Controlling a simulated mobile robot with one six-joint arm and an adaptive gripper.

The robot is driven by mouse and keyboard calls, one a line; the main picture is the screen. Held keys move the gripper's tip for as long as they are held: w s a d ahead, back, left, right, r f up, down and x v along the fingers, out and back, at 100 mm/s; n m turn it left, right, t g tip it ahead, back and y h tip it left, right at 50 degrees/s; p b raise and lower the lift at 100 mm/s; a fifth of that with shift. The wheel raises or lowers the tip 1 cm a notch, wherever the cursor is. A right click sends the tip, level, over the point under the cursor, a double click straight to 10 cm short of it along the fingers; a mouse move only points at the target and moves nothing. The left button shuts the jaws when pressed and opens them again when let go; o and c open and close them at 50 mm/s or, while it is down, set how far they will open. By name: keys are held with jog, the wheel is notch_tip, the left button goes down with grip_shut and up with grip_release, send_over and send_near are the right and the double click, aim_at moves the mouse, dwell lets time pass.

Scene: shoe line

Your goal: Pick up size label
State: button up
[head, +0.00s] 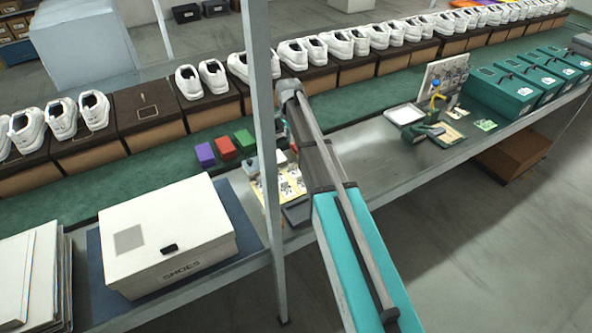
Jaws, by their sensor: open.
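A cream sheet bearing small pale printed pieces (290,187) lies on the bench just right of the grey post, partly covered by the post and my arm. These pieces look like labels, but the print is too small to read, so I cannot tell which is the size label. My arm reaches over the bench from the lower right and bends beside the post. My gripper cannot be made out behind the post and arm links.
A white shoe box (165,240) stands on a blue mat (232,205) to the left. Purple (205,154), red (223,147) and green (244,139) blocks sit behind the sheet. The grey post (262,110) rises in front. Teal boxes (500,95) stand at right.

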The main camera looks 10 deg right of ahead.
jog(key=b, duration=0.8)
send_over(291, 168)
jog(key=shift+w+f, duration=0.2)
jog(key=shift+f, duration=1.9)
jog(key=shift+w+f, duration=0.15)
jog(key=shift+f, duration=1.95)
jog(key=shift+f, duration=0.1)
jog(key=shift+s+f+b, duration=0.2)
jog(key=shift+f+b, duration=2.3)
jog(key=shift+b, duration=0.2)
grip_shut()
